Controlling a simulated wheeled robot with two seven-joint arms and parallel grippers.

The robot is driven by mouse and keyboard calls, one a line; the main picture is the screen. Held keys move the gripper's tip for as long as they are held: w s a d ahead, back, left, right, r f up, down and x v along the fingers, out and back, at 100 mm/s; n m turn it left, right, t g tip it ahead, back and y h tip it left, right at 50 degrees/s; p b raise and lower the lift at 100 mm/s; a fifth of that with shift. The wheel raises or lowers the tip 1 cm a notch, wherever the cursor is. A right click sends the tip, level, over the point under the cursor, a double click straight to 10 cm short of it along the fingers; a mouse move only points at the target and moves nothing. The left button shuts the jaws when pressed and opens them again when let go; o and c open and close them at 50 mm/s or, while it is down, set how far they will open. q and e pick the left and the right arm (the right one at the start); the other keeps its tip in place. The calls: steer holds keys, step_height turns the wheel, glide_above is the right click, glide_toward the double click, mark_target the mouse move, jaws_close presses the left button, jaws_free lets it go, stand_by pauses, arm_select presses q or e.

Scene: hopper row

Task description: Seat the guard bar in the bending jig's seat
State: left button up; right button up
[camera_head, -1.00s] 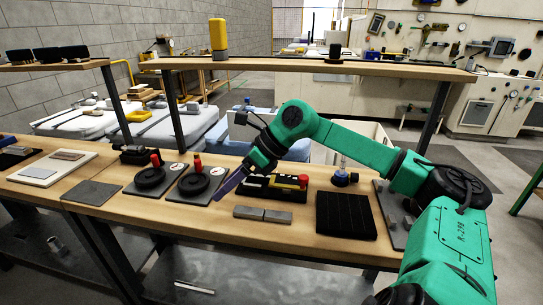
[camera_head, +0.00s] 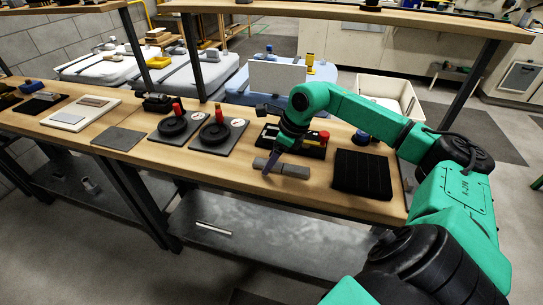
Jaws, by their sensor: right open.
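A grey bar-like piece (camera_head: 293,171) with a seam across its middle lies on the wooden bench; I take it for the guard bar, though I cannot be certain. My right gripper (camera_head: 268,168) comes down over its left part, purple fingers pointing down; it is open, and contact with the piece cannot be told. Just behind is a black device with yellow parts and a red knob (camera_head: 324,137), partly hidden by my right arm. It may be the bending jig, but its seat cannot be made out. My left gripper is out of view.
A black ribbed block (camera_head: 361,175) stands right of the grey piece. A dark flat plate (camera_head: 118,138) lies farther left. A thin metal strip (camera_head: 214,228) lies on the lower shelf.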

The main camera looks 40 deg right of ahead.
steer(key=shift+f, duration=0.15)
jaws_close()
steer(key=shift+c, duration=1.9)
jaws_free()
steer(key=shift+r, duration=0.25)
steer(key=shift+c, duration=0.2)
jaws_close()
